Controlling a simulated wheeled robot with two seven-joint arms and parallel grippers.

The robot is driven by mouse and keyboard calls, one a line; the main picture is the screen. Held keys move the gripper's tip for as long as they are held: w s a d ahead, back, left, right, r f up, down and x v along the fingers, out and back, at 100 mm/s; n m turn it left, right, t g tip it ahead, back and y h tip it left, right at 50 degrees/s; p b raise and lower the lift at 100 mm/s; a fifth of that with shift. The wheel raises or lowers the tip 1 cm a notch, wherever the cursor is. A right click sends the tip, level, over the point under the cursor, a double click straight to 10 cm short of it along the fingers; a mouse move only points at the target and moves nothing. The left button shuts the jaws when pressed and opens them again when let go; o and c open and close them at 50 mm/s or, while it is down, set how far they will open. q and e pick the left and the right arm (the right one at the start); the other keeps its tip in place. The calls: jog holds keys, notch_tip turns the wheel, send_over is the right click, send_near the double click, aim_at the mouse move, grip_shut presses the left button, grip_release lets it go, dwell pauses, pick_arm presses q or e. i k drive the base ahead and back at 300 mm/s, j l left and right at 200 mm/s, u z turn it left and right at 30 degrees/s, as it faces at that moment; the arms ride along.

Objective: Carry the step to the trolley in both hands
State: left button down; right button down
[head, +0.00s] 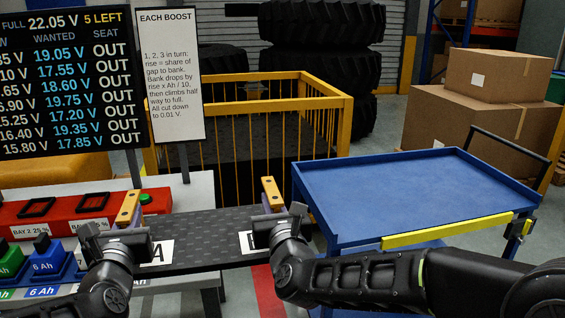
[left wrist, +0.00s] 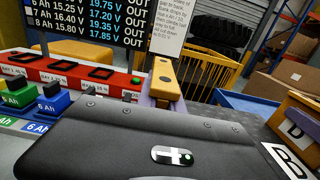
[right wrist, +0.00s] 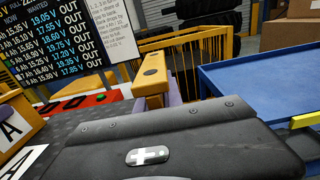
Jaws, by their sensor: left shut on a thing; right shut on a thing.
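The step (head: 205,228) is a dark speckled board with white labels A and B and a wooden-topped handle near each end. It lies across the lower middle of the head view, about level. My left gripper (head: 122,229) is shut on the left handle (head: 129,207), beside label A. My right gripper (head: 278,216) is shut on the right handle (head: 271,194), beside label B. Both handles also show in the wrist views, (left wrist: 164,80) and (right wrist: 151,80). The blue trolley (head: 400,190) is to the right, its top empty. I cannot tell whether the step touches the bench below.
A pale bench (head: 190,192) at left holds a red charger (head: 60,215) and blue and green battery packs (head: 48,262). A yellow-railed cage (head: 330,100) stands behind. The trolley has a yellow front bar (head: 445,232) and a dark push handle (head: 508,143). Cardboard boxes (head: 485,125) stand behind it.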

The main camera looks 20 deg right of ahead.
aim_at(416, 190)
jog(key=i+l, duration=0.15)
jog(key=l, duration=0.35)
jog(key=i+l, duration=0.15)
jog(key=l, duration=0.4)
jog(key=i+l, duration=0.1)
jog(key=l, duration=0.4)
jog(key=i+l, duration=0.15)
jog(key=l, duration=0.4)
jog(key=i+l, duration=0.15)
jog(key=l, duration=0.35)
jog(key=i+l, duration=0.15)
jog(key=l, duration=0.4)
jog(key=i+l, duration=0.15)
jog(key=l, duration=0.35)
jog(key=i+l, duration=0.1)
jog(key=l, duration=0.45)
